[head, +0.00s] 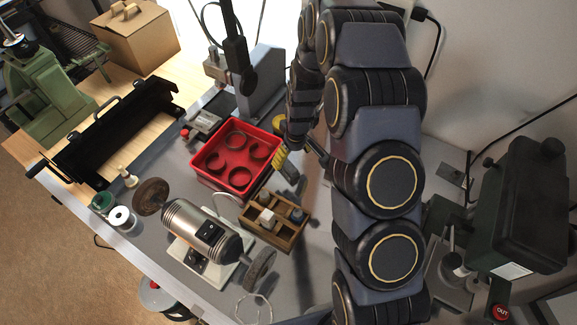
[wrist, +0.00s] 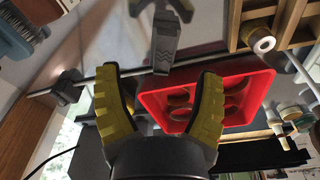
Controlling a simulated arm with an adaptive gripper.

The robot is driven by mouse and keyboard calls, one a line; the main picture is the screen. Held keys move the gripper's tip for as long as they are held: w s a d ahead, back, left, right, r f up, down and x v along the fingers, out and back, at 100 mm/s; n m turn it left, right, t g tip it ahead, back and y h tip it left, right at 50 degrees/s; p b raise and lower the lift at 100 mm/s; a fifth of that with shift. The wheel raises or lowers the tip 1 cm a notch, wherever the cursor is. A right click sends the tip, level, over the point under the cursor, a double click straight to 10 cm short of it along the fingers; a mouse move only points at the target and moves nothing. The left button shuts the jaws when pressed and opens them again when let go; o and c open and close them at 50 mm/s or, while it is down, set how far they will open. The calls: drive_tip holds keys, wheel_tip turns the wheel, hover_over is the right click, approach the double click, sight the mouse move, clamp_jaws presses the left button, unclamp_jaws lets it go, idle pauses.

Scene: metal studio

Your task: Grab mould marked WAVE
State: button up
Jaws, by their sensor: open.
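I cannot read the word WAVE on anything, so I cannot tell which thing is the mould. A narrow grey block (wrist: 165,45) lies on the table beyond my fingertips in the wrist view. A small grey piece also shows beside a yellow finger in the head view (head: 290,172); I cannot tell if it is the same thing. My gripper (head: 277,141) is beside the red tray's right edge, partly hidden by my arm. In the wrist view its yellow fingers (wrist: 157,77) are wide apart with nothing between them.
The red tray (head: 203,173) holds several dark rings. A wooden divided box (head: 273,236) with small items stands nearer, beside a bench grinder (head: 205,232). A black metal trough (head: 110,135) is at left. A dark machine (head: 515,205) stands at right.

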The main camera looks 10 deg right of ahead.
sight(289, 165)
drive_tip(key=f, duration=0.6)
drive_tip(key=shift+w+a, duration=0.3)
drive_tip(key=shift+a, duration=0.1)
drive_tip(key=shift+r, duration=0.1)
clamp_jaws()
